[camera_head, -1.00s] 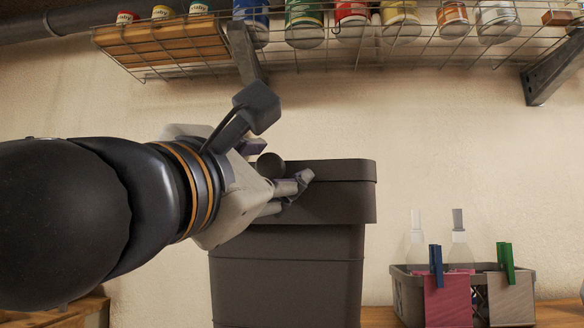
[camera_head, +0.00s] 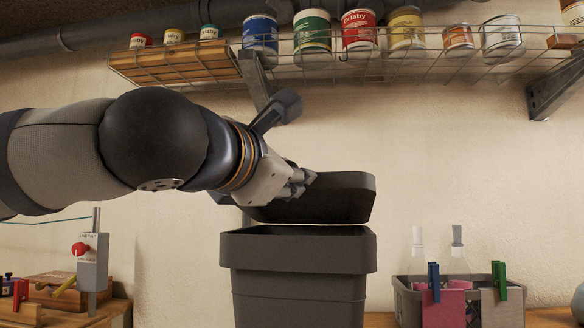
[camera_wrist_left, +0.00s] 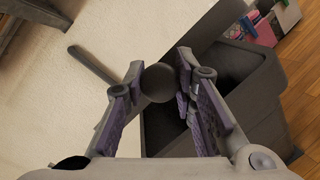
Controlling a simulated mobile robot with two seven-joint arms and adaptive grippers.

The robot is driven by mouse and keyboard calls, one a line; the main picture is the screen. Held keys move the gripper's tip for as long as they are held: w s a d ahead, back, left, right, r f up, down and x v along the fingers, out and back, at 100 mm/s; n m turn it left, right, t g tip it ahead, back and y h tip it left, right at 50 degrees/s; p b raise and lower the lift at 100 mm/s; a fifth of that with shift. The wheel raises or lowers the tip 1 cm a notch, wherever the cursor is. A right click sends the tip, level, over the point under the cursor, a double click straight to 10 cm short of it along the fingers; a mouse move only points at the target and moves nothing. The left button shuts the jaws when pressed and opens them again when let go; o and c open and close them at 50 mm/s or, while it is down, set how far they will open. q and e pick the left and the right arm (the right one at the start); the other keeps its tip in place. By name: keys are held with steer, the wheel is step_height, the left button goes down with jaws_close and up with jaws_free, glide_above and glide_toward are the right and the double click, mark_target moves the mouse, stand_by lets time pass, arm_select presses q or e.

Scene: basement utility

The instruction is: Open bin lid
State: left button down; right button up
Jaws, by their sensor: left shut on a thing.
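The dark grey bin (camera_head: 298,285) stands at the centre of the head view, with a gap under its raised lid. The lid (camera_head: 345,192) is tilted up above the rim. My left gripper (camera_head: 302,182) is at the lid, and its fingers partly cover it. In the left wrist view, its two fingers (camera_wrist_left: 158,92) are shut on a dark round knob (camera_wrist_left: 158,80). The bin (camera_wrist_left: 265,95) shows behind the right finger there, with part of its dark inside visible. My right gripper is not in view.
A wire shelf (camera_head: 400,68) with several cans hangs above the arm, held by metal brackets. A grey basket (camera_head: 405,300) with bottles and cloths stands right of the bin. A grey box with a red knob (camera_head: 92,262) stands at left.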

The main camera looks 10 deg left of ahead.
arm_select(q)
steer(key=r, duration=0.1)
steer(key=w+r+g, duration=0.1)
steer(key=r, duration=0.1)
steer(key=w+r+g, duration=0.1)
steer(key=r, duration=0.1)
steer(key=shift+w+d+y, duration=0.1)
steer(key=shift+d+y, duration=0.05)
steer(key=shift+y, duration=0.15)
steer(key=shift+w+r+n+g, duration=0.4)
steer(key=shift+w+r+g, duration=0.6)
steer(key=shift+r, duration=0.3)
steer(key=c, duration=1.3)
jaws_free()
steer(key=shift+w, duration=0.15)
steer(key=shift+r, duration=0.1)
